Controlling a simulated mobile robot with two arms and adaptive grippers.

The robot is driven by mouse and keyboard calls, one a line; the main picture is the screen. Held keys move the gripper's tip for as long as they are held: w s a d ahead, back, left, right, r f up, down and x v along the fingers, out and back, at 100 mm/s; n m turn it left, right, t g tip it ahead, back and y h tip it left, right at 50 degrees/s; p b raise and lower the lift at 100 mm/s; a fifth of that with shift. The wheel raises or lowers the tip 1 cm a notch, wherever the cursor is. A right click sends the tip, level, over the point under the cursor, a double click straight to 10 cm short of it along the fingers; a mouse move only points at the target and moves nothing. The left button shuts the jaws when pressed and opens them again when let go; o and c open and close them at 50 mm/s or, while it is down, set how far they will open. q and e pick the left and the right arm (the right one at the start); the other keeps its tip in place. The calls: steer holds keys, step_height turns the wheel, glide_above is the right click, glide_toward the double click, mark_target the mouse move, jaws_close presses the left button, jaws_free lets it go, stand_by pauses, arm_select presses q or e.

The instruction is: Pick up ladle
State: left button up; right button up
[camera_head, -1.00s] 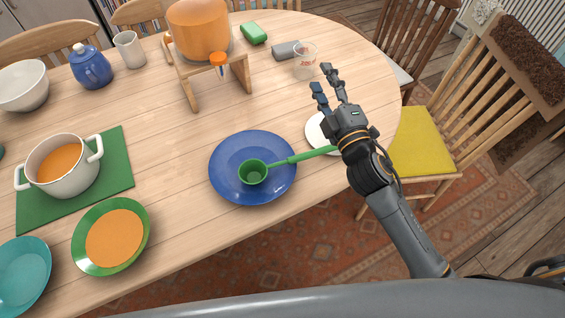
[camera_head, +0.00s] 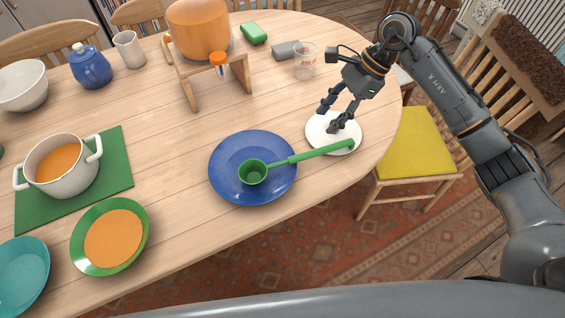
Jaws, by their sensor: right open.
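A green ladle (camera_head: 300,157) lies with its bowl on a blue plate (camera_head: 236,190). Its handle reaches right, over the plate's rim, and its end lies over a small white saucer (camera_head: 316,134). My right gripper (camera_head: 329,119) is open and points down and left over the saucer, just behind the handle. No part of the ladle is between its fingers, and I cannot tell whether the fingertips touch the saucer. My left gripper is not in view.
A clear measuring cup (camera_head: 305,62) stands behind my right gripper. An orange dispenser (camera_head: 199,30) on a wooden stand (camera_head: 186,84) is at the back. A white soup pot (camera_head: 66,172) and a green-rimmed plate (camera_head: 140,212) are at left. Bare wood lies left of the blue plate.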

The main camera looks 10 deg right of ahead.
steer(key=d, duration=0.2)
steer(key=h+p, duration=0.1)
steer(key=p, duration=0.1)
glide_toward(315, 151)
steer(key=x, duration=0.4)
steer(key=shift+f, duration=0.35)
steer(key=shift+a+f, duration=0.35)
steer(key=shift+f, duration=0.1)
steer(key=p+x, duration=0.1)
steer(key=x, duration=0.2)
steer(key=shift+s+a+f+p, duration=0.1)
steer(key=shift+a+f+p, duration=0.1)
steer(key=shift+f+p, duration=0.1)
steer(key=shift+a+f, duration=0.15)
steer(key=shift+f, duration=0.25)
jaws_close()
